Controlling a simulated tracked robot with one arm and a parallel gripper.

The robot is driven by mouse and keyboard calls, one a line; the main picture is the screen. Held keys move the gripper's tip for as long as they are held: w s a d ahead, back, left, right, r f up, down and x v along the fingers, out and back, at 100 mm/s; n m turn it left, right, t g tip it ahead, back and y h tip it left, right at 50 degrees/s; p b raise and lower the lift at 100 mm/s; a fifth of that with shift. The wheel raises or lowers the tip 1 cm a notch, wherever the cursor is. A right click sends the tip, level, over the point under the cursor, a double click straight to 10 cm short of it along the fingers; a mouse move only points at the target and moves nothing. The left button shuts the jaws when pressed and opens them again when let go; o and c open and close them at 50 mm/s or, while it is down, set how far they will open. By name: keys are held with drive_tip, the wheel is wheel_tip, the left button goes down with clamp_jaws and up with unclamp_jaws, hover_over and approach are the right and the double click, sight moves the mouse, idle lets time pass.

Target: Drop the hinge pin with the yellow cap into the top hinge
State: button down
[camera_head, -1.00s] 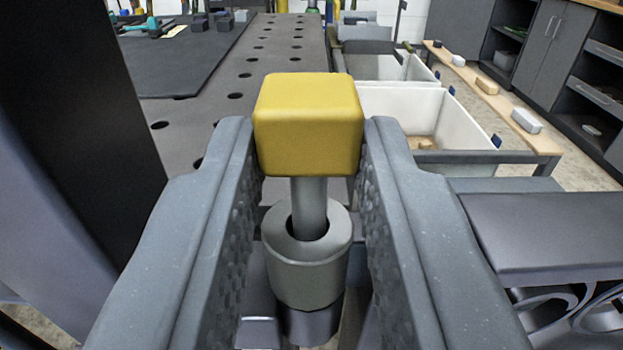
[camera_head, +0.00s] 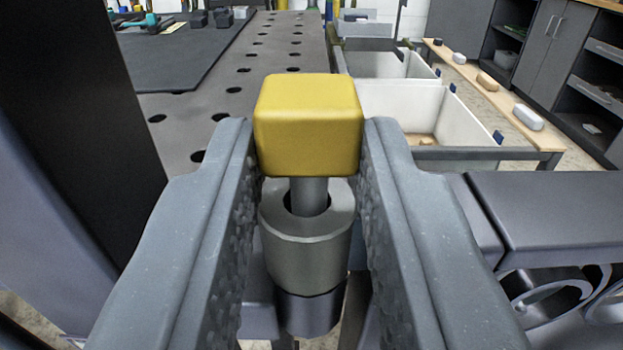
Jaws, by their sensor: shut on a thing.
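The hinge pin's yellow cap (camera_head: 308,125) is held between the two fingers of my gripper (camera_head: 309,140). Its grey shaft (camera_head: 308,192) points down, and its lower end is inside or just behind the rim of the hinge's bore. The top hinge (camera_head: 305,240) is a grey cylindrical knuckle with an open bore, directly below the cap between my fingers. A gap with bare shaft shows between the cap and the knuckle. A darker knuckle (camera_head: 310,310) sits under it. How deep the shaft reaches is hidden.
A grey scroll gate panel (camera_head: 560,215) is at the right, with curled scrolls (camera_head: 550,295) below its top rail. A dark post (camera_head: 70,120) stands close at the left. A perforated table (camera_head: 225,95) and white bins (camera_head: 425,115) lie beyond.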

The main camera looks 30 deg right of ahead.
drive_tip(key=shift+f, duration=0.4)
drive_tip(key=c, duration=1.1)
unclamp_jaws()
drive_tip(key=shift+s, duration=0.1)
drive_tip(key=shift+p+v, duration=0.5)
drive_tip(key=shift+v, duration=6.35)
